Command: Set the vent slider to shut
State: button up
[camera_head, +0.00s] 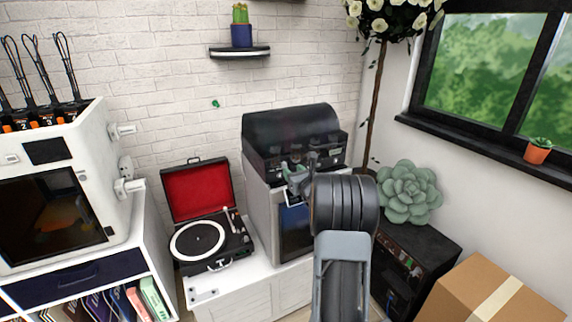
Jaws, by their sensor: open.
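My gripper (290,167) is in front of the black-topped machine (290,130) in the middle of the view. The gripper is small in the picture and partly behind my own wrist and arm, so its fingertips are hard to make out. It looks open, with nothing seen between its fingers. I cannot make out the vent slider; my arm covers part of the machine's front. I cannot tell whether the gripper touches the machine. The machine has a dark rounded lid above a grey body with a dark front panel.
A record player (200,238) with a raised red-lined lid stands left of the machine on a white cabinet (225,292). A white printer-like machine (100,190) is far left. A succulent (410,190) sits on a black box (428,255) at right, near a cardboard box (475,295).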

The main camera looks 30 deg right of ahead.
aim_at(285, 164)
jog(key=shift+w+d+p, duration=0.2)
jog(key=shift+w+p, duration=0.05)
jog(key=shift+w, duration=1.2)
jog(key=shift+w+d+p, duration=0.15)
jog(key=shift+w+p, duration=0.1)
jog(key=shift+w, duration=1.2)
grip_shut()
